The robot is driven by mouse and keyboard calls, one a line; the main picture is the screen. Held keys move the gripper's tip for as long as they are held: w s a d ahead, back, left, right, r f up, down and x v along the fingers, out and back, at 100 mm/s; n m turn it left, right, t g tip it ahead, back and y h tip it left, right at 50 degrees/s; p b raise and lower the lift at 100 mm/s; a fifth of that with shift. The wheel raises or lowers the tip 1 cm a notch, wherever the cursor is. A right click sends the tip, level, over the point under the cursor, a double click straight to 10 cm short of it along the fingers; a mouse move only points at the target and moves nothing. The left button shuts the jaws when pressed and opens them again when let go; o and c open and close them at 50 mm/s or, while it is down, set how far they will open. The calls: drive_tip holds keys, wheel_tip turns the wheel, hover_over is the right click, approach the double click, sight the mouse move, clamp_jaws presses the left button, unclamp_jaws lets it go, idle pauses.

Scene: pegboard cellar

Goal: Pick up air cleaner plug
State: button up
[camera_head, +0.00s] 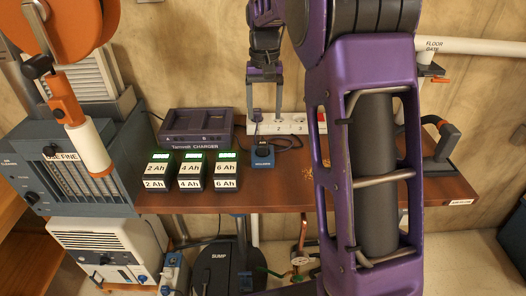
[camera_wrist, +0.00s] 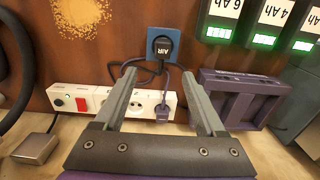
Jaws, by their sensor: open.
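A black plug (camera_wrist: 163,46) with white "AIR" lettering, upside down in the wrist view, sits on a small blue block (camera_wrist: 151,56) with a dark cable. In the head view this blue block (camera_head: 262,162) is on the wooden bench, in front of the white power strip (camera_head: 294,129). My gripper (camera_head: 265,114) points down over the strip, open with nothing between its fingers. In the wrist view the gap between my fingertips (camera_wrist: 157,82) lies just short of the black plug. A purple plug (camera_wrist: 162,113) is in the power strip (camera_wrist: 99,97), also between the fingers in that picture.
A purple charger (camera_head: 196,128) and several labelled battery packs (camera_head: 189,172) stand left of the blue block. Dark cables run beside the strip. A clamp-like tool (camera_head: 440,145) stands at the right. A yellowish granular patch (camera_wrist: 82,14) marks the bench. The wall is close behind.

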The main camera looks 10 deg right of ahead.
hover_over(263, 142)
drive_tip(key=f, duration=0.5)
drive_tip(key=shift+w+d+f+b, duration=0.15)
drive_tip(key=shift+w+d+b, duration=0.1)
drive_tip(key=shift+w+b, duration=0.05)
drive_tip(key=shift+s+a+f+b, duration=0.15)
drive_tip(key=shift+f+b, duration=0.1)
drive_tip(key=shift+f, duration=1.1)
drive_tip(key=shift+s+a+f+b, duration=0.15)
drive_tip(key=shift+f+b, duration=0.1)
drive_tip(key=shift+f, duration=1.05)
drive_tip(key=shift+w, duration=0.1)
clamp_jaws()
